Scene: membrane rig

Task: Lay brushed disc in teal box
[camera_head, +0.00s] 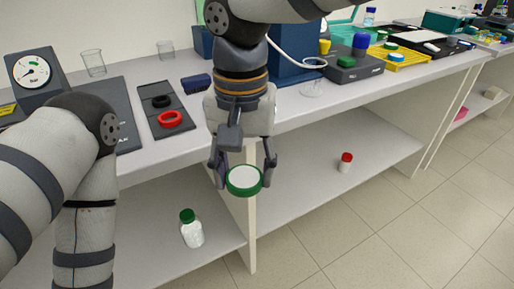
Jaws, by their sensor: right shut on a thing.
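My right gripper (243,173) is shut on a round disc (244,179) with a white face and a green rim. It holds the disc in front of the bench's front edge, above the lower shelf. Whether the disc's surface is brushed I cannot tell. A teal box (434,22) stands far off at the upper right of the bench, well away from the right gripper; its inside is hard to make out. My left arm shows at the left, but its gripper is out of view.
A red ring (171,118) and a black ring (161,101) lie on dark plates. A blue apparatus (290,62), a yellow tray (399,58) and a glass beaker (312,88) stand along the bench. Bottles with green (192,229) and red (345,163) caps stand on the lower shelf.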

